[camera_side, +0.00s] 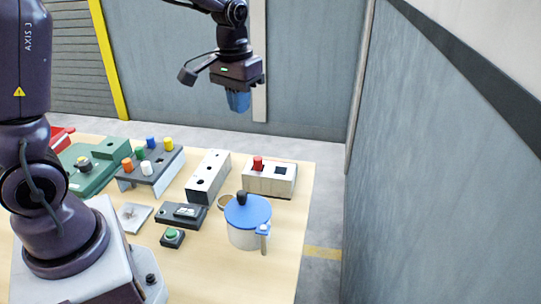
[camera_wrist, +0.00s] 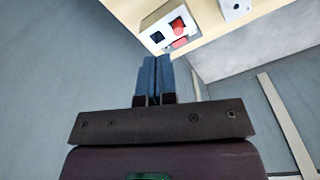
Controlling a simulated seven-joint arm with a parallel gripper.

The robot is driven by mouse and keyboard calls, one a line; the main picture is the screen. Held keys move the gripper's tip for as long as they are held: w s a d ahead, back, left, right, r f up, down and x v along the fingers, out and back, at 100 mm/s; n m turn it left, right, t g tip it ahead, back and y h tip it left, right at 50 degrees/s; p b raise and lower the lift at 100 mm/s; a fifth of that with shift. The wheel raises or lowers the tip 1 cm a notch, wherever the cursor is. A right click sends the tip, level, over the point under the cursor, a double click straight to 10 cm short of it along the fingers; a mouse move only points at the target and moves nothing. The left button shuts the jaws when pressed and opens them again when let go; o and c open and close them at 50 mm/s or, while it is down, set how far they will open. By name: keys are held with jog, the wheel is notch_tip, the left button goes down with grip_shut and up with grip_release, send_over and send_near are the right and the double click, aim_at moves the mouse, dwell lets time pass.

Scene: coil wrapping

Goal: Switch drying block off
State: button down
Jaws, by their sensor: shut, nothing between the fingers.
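A white block (camera_side: 270,183) stands at the back right of the table and seems to be the drying block; no label is readable. It has a raised red part (camera_side: 258,163) on its left and a dark square (camera_side: 281,170) on its right. In the wrist view the white block (camera_wrist: 150,22) lies beyond my fingertips, with its red part (camera_wrist: 178,26) and dark square showing. My gripper (camera_side: 238,109) is high above and behind the block, blue fingers pointing down, shut and empty. The fingers also show shut in the wrist view (camera_wrist: 157,60). They touch nothing.
A white pot with a blue lid (camera_side: 247,211) stands in front of the block. A long white block with holes (camera_side: 208,178) is to its left. Farther left are a rack with coloured knobs (camera_side: 150,170) and a green case (camera_side: 88,172). A green button box (camera_side: 172,238) sits in front.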

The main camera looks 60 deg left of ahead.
jog(key=w+a+f+n, duration=0.5)
jog(key=w+a+f, duration=0.4)
jog(key=w, duration=0.4)
jog(key=shift+g, duration=0.3)
jog(key=shift+f, duration=0.15)
notch_tip(320, 180, down, 14)
jog(key=shift+r, duration=0.1)
